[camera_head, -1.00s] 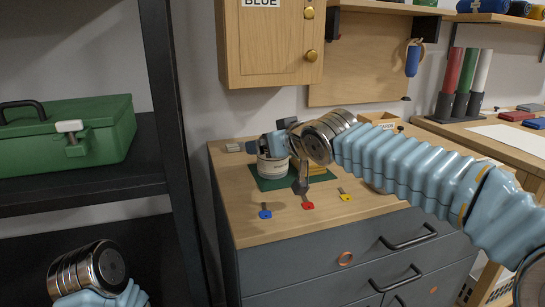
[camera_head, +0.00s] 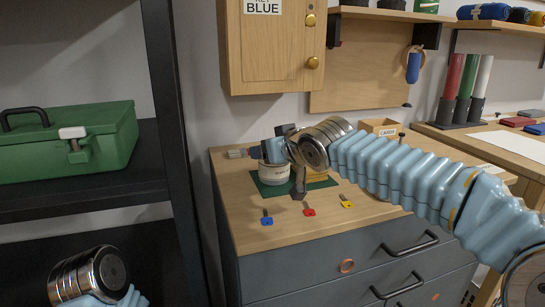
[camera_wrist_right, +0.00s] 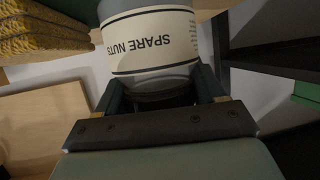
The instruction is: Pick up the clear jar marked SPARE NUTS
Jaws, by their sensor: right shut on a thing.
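The clear jar (camera_head: 275,173) with a white band label is over the green mat (camera_head: 267,189) on the wooden cabinet top. In the right wrist view the jar (camera_wrist_right: 152,42) shows its SPARE NUTS label upside down. My right gripper (camera_head: 273,152) reaches across from the right and is shut on the jar's upper part. In the wrist view the right gripper's (camera_wrist_right: 161,88) fingers stand on both sides of the jar. I cannot tell whether the jar's base touches the mat. My left wrist shows at the lower left, but its gripper is out of view.
A yellow item (camera_head: 318,180) stands close beside the jar. A wooden CARDS box (camera_head: 383,127) is behind. A wall cabinet (camera_head: 275,55) hangs above. A dark shelf with a green toolbox (camera_head: 95,145) stands left.

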